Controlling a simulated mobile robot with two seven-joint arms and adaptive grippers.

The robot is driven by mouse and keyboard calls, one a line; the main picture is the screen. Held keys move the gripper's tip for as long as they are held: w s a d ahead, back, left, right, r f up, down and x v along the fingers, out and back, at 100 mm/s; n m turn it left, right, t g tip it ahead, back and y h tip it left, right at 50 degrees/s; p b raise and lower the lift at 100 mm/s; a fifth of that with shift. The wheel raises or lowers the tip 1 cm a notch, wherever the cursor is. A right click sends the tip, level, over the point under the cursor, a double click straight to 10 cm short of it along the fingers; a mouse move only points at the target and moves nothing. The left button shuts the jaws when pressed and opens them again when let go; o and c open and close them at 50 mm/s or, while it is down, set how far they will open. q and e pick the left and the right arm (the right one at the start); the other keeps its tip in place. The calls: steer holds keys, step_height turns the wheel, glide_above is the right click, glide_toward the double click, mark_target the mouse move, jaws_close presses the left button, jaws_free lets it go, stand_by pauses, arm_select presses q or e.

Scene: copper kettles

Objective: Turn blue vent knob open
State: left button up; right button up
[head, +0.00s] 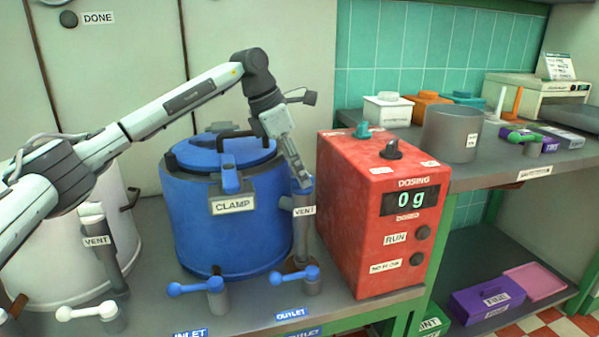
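The blue kettle (222,228) stands on the grey bench, with a lid, a black handle and a clamp labelled CLAMP. To its right stands a grey vent pipe (300,228) labelled VENT. A small blue part, apparently the vent knob (308,186), shows at the pipe's top, mostly hidden behind my gripper. My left gripper (303,184) reaches over the kettle from the left and points down at the pipe's top. Its fingers show edge-on, so I cannot tell whether they are open, shut or touching the knob. My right gripper is not in view.
A red dosing box (375,215) reading 0 g stands close to the vent's right. Blue-handled valves (204,286) labelled INLET and OUTLET sit in front. A white kettle (70,260) is at left, partly behind my arm. A shelf (500,165) with a grey pot (450,134) is at right.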

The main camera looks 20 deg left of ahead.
arm_select(q)
steer(key=shift+d+f, duration=0.1)
steer(key=shift+f, duration=0.2)
steer(key=shift+w, duration=0.1)
jaws_close()
